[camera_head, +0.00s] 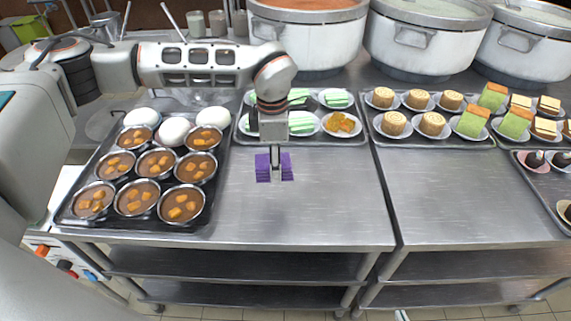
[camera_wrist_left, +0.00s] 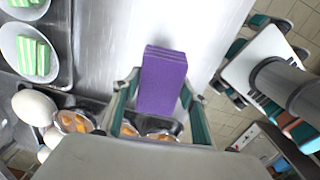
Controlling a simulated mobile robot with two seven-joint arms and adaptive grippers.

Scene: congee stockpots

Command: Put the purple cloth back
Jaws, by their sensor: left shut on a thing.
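The purple cloth (camera_head: 262,169) is a folded stack over the bare steel counter, in front of the tray of green-striped cakes. My left gripper (camera_head: 276,158) comes down on it from above and is shut on its middle. In the left wrist view the cloth (camera_wrist_left: 163,78) stands out between the two teal-sided fingers of the left gripper (camera_wrist_left: 160,100). I cannot tell whether its underside touches the counter. My right gripper does not show in either view.
The steel counter (camera_head: 325,205) is bare around the cloth. A dark tray of brown bowls and white buns (camera_head: 174,131) stands to its left. Trays of cakes (camera_head: 408,125) lie behind and to the right. Large stockpots (camera_head: 306,42) stand along the back.

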